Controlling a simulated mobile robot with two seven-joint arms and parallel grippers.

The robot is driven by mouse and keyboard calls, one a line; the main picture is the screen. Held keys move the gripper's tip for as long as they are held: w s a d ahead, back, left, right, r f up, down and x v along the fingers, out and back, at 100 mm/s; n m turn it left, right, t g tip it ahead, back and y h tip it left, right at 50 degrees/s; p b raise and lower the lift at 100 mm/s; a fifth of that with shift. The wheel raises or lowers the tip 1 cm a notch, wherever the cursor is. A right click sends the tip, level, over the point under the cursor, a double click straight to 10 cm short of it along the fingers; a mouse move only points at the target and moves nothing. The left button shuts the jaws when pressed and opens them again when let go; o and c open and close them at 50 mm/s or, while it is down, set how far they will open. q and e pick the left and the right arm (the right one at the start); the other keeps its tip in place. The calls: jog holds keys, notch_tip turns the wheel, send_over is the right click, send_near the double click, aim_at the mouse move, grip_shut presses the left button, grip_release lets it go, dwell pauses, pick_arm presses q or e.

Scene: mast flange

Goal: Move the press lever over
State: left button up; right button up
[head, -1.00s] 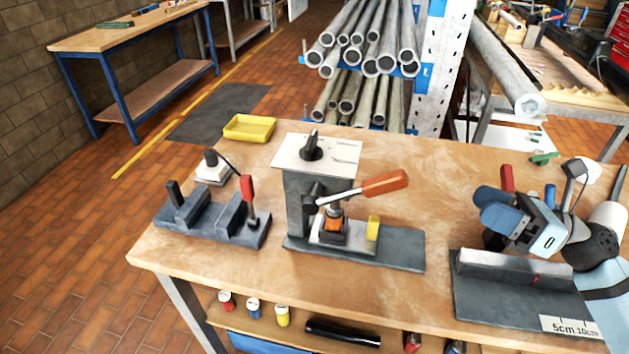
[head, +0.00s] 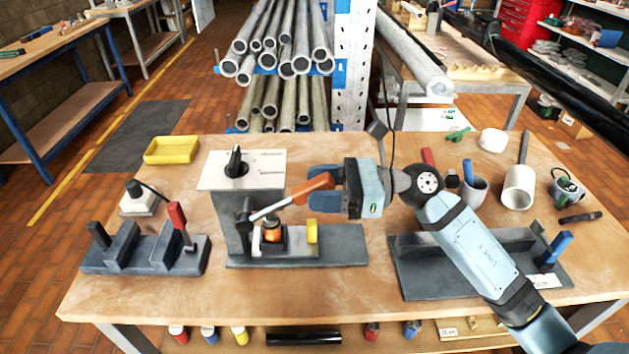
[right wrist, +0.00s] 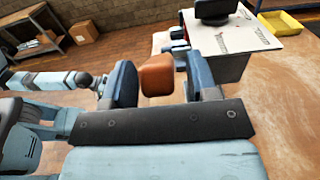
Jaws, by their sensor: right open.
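The press (head: 236,222) stands on a dark base plate at the middle of the workbench. Its lever (head: 302,191) has a pale rod and an orange handle, which points right and slightly up. My right gripper (head: 325,187) is open at the handle's free end, its blue fingers above and below it in the head view. In the right wrist view the orange handle end (right wrist: 157,76) sits between the spread fingers (right wrist: 160,84), apart from the right one; contact with the left one is unclear. An orange piece (head: 271,234) sits under the press. My left gripper is not seen.
A fixture with a red-handled lever (head: 178,218) stands left of the press, with a yellow tray (head: 171,150) behind. Right of it lie a dark angle fixture (head: 410,257), cups and a mug (head: 519,187). The bench's front strip is clear.

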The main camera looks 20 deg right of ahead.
jog(key=shift+w+a, duration=0.15)
jog(key=shift+a, duration=0.45)
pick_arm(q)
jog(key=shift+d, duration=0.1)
pick_arm(e)
grip_shut()
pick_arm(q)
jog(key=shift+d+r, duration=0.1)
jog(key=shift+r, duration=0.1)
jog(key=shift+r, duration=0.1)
pick_arm(e)
jog(key=shift+r, duration=0.1)
